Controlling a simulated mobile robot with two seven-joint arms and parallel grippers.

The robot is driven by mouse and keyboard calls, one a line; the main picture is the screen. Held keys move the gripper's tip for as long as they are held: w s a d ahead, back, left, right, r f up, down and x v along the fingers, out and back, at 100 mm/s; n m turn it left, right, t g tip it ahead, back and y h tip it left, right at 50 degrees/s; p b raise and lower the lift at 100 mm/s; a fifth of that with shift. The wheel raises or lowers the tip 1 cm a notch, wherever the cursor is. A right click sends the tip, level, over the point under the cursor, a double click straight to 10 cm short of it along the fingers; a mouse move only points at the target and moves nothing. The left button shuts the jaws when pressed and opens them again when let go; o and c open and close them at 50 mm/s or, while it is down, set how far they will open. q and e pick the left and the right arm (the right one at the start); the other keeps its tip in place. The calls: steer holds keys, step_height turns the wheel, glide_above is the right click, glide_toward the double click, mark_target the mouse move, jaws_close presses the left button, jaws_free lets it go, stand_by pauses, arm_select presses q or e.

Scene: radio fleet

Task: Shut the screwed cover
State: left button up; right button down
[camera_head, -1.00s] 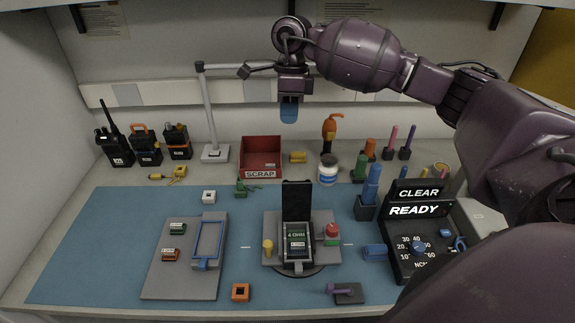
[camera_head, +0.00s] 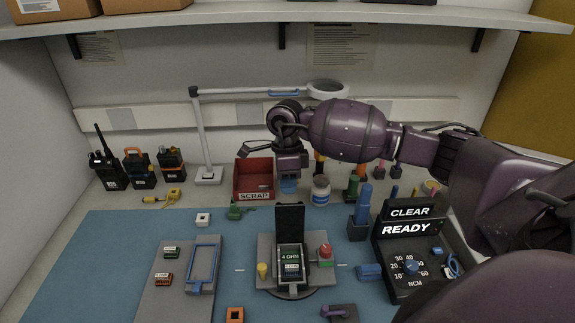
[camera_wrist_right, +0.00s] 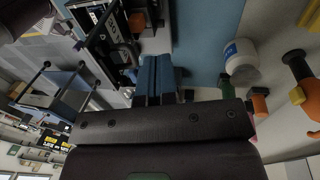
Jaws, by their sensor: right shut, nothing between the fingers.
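The black cover (camera_head: 290,220) stands upright, hinged open at the back of the fixture (camera_head: 330,272) in the middle of the blue mat. Below it, the open case (camera_head: 291,277) shows a part labelled 4 OHM. My right gripper (camera_head: 288,187) is shut and empty, pointing down behind the cover, between the red scrap bin and the white jar. Its blue fingers (camera_wrist_right: 155,80) show together in the right wrist view. The cover's hinge is too small to make out. My left gripper is not in view.
The red scrap bin (camera_head: 241,194) and white jar (camera_head: 320,190) flank the right gripper. A lamp (camera_head: 203,135) stands behind. A console reading READY (camera_head: 408,229) is at right. A grey tray (camera_head: 168,300) lies at left. The mat's left part is clear.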

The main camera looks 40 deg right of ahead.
mark_target(290, 220)
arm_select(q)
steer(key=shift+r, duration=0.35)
arm_select(e)
steer(key=shift+s+a+f, duration=0.2)
steer(key=shift+s+a, duration=0.05)
steer(key=shift+s, duration=0.2)
steer(key=shift+s+a+f, duration=0.2)
steer(key=shift+s, duration=0.2)
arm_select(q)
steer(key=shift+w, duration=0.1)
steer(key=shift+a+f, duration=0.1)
arm_select(e)
steer(key=shift+s+a+r+t, duration=0.15)
steer(key=shift+s+t, duration=0.15)
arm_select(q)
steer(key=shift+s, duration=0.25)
arm_select(e)
steer(key=shift+s+a+h, duration=0.1)
steer(key=shift+h, duration=0.2)
steer(key=shift+s+a+r+t, duration=0.15)
steer(key=shift+s+t, duration=0.1)
steer(key=shift+t, duration=0.15)
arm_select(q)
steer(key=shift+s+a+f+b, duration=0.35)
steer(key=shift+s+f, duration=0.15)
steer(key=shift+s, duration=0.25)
arm_select(e)
steer(key=shift+s+a+r+t+h, duration=0.1)
steer(key=shift+s+t+h, duration=0.1)
steer(key=shift+t+h, duration=0.15)
